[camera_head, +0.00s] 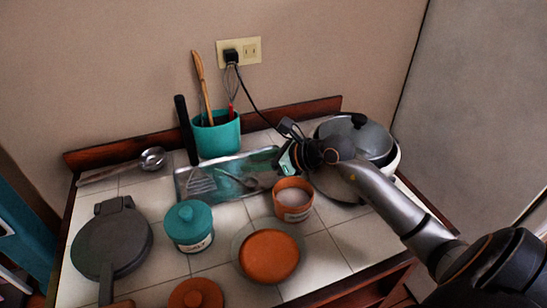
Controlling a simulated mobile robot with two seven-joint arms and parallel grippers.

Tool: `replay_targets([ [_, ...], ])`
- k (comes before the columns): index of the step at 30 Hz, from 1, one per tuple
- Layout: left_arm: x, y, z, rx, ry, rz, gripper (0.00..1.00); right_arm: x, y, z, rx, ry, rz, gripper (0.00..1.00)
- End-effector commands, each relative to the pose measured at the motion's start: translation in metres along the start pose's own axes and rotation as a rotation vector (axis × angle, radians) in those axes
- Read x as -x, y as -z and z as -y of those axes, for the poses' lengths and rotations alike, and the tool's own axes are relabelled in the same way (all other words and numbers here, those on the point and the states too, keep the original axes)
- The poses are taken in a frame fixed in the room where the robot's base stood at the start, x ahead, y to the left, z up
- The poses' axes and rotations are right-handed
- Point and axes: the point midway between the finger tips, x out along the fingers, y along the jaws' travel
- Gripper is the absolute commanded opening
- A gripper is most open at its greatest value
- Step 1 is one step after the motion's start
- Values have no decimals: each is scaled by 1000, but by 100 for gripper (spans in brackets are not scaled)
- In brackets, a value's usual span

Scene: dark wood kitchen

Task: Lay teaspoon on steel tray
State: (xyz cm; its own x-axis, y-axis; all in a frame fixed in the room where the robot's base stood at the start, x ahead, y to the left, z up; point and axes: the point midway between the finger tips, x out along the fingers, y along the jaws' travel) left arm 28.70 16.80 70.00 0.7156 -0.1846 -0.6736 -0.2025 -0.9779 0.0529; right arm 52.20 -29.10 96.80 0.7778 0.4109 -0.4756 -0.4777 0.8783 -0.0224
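The steel tray (232,163) lies on the tiled counter below the teal utensil pot. A small grey spoon shape (248,183), which looks like the teaspoon, shows over the tray's right half; I cannot tell whether it rests on it. My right gripper (287,157) is at the tray's right end, its arm reaching in from the lower right. Its fingers are small and dark here, and I cannot tell whether they are open or hold anything. My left gripper is out of view.
A black-handled slotted turner (199,182) overlaps the tray's left end. A ladle (152,158) lies to the left. The teal pot (217,135) stands behind, an orange canister (293,206) and teal jar (189,230) in front. A lidded pan (367,139) is at right.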

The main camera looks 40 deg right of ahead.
Motion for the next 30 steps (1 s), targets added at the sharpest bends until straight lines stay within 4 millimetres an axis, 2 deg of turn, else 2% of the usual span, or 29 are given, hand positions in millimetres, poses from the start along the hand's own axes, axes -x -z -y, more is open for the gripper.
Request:
replay_targets([
  [9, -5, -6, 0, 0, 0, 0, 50, 59, 3, -1, 5, 0, -7, 39],
  [15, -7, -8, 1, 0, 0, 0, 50, 90, 2, 0, 2, 1, -4, 39],
  [22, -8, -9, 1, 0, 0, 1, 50, 111, 2, 0, 2, 0, -3, 39],
  [30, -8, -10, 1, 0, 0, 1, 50, 116, 1, 0, 2, 0, -2, 39],
])
